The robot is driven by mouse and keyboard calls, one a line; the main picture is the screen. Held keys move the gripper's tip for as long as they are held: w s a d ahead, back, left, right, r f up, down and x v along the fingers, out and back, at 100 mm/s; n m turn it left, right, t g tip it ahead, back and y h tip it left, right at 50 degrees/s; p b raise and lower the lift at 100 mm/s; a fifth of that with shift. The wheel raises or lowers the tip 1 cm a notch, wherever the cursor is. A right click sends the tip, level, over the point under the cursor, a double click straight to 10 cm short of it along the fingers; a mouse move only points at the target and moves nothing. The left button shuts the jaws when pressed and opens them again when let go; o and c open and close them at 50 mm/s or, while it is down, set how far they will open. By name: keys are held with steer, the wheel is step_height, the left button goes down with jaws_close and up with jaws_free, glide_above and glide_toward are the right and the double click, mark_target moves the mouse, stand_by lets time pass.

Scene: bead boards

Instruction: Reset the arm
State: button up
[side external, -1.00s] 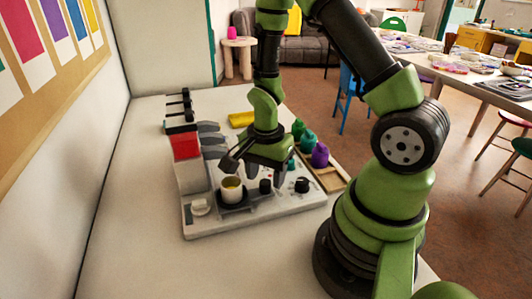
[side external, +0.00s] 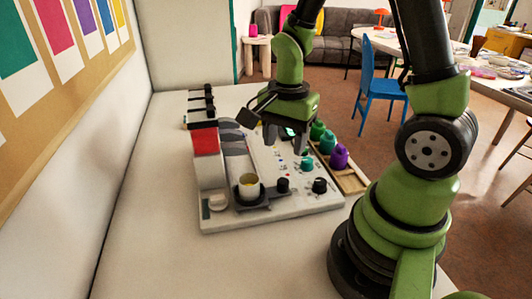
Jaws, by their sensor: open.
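My gripper (side external: 287,143) hangs above the back part of the white board, its fingers pointing down, apart and empty. The white board (side external: 270,214) lies on the pale table. Two black knobs, one small (side external: 283,185) and one larger (side external: 320,186), are to the right of the cup. Small coloured beads (side external: 283,166) show on the board below my gripper. My gripper hides part of the board's back.
Green, teal and purple jars (side external: 338,157) stand in a wooden tray (side external: 351,181) right of the board. A red and grey upright block (side external: 206,143) with black bars stands at the board's left. The table's front left (side external: 150,235) is clear.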

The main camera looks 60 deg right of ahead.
steer(key=s+a+r+n+t+y, duration=0.1)
steer(key=s+a+r+n+t, duration=0.2)
steer(key=r+n, duration=0.3)
steer(key=s+a+r+n+t+y, duration=0.1)
steer(key=s+a+r+n+t, duration=0.3)
steer(key=r+n, duration=0.3)
step_height(320, 180, up, 3)
steer(key=shift+s+a+r+n, duration=0.2)
steer(key=shift+s+a+n, duration=0.1)
steer(key=shift+s+a, duration=0.25)
stand_by(0.7)
